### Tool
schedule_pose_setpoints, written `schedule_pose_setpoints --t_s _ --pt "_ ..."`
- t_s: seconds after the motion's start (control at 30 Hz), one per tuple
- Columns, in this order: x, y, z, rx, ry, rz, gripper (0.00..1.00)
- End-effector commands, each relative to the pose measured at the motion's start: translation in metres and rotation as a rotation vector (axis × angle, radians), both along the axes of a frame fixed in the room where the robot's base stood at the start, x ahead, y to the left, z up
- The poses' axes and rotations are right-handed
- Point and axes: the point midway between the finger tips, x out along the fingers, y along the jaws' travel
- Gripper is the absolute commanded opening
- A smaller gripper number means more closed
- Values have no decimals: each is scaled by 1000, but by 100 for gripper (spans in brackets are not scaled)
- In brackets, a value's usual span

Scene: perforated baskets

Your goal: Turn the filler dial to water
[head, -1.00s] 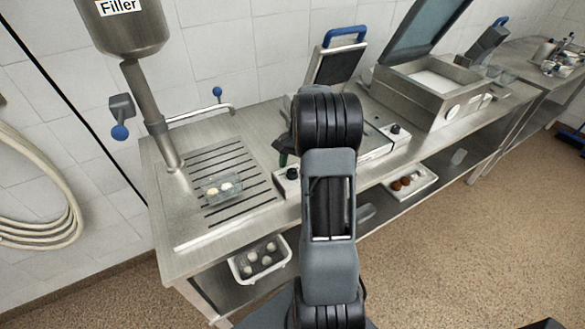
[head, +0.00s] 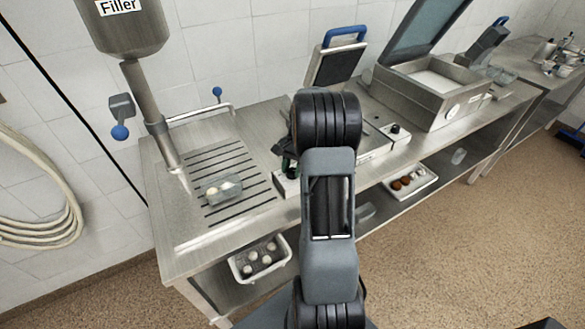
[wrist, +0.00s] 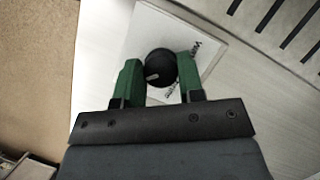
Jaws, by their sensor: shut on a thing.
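The black round dial (wrist: 161,67) with a pale pointer mark sits on a white panel (wrist: 208,50) with partly hidden dark lettering. In the wrist view the green fingers of my gripper (wrist: 160,62) are on both sides of the dial and shut on it. The pointer mark faces the lower left of that view. In the head view my gripper (head: 289,165) is at the control box on the front of the bench, and it hides the dial there. The filler (head: 122,35), a grey metal hopper with a "Filler" label, hangs at the upper left.
A clear container (head: 232,187) with pale round pieces stands on the slotted drain of the metal bench (head: 165,230). A blue-handled press (head: 335,62) and an open metal appliance (head: 425,95) stand farther right. A white basket (head: 240,272) is on the lower shelf.

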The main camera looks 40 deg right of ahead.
Motion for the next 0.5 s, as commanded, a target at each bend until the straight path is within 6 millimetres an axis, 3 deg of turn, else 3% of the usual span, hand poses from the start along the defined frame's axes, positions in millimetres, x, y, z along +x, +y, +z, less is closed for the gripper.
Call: schedule_pose_setpoints --t_s 0.27,0.5 --pt "0 0 1 -1 1 23 12" --pt "1 0 1 0 1 152 12"
